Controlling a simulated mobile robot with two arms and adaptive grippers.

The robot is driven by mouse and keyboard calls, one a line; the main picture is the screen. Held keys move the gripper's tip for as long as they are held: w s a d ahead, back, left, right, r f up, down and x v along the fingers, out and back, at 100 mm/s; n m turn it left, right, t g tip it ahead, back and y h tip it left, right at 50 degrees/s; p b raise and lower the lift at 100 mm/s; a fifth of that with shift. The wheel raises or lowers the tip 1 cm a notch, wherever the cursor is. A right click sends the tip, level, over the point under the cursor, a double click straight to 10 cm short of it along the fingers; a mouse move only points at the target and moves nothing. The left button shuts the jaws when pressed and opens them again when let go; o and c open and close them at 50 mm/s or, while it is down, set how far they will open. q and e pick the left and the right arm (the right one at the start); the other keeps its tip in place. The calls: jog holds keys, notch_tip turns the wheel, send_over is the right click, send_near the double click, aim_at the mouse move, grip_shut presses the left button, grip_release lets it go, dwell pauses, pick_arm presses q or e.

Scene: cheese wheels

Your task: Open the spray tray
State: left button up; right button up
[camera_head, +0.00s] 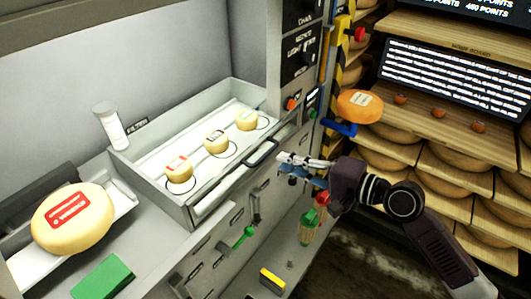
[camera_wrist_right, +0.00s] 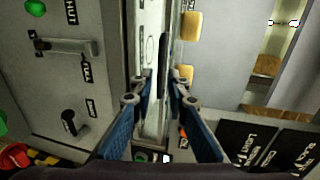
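The spray tray (camera_head: 205,205) is a light grey drawer-like box with a dark handle (camera_head: 262,153) on its front. Three small labelled cheeses, including the middle one (camera_head: 216,141), stand on ringed spots inside it. My right gripper (camera_head: 282,162) is just in front of the handle, at its right end. In the right wrist view, the gripper (camera_wrist_right: 160,82) has its two blue-padded fingers apart, with the tray's front edge between or just beyond them. I cannot tell whether the fingers touch the handle. Small cheeses (camera_wrist_right: 191,26) show beyond the right finger. My left gripper is out of view.
A large cheese with a red label (camera_head: 75,218) sits at the left, near a green block (camera_head: 102,277). An orange cheese (camera_head: 360,106) and shelves of wheels (camera_head: 450,170) are right. Green and dark levers (camera_head: 244,237) project below the tray.

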aim_at(264, 155)
jog(key=p+x, duration=0.2)
jog(key=x, duration=0.5)
jog(key=shift+w+a, duration=0.1)
jog(key=shift+a, duration=0.2)
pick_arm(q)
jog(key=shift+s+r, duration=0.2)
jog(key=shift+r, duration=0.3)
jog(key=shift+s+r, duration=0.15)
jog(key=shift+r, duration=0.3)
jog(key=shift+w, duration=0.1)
pick_arm(e)
jog(key=shift+c, duration=0.7)
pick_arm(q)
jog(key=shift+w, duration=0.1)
pick_arm(e)
grip_shut()
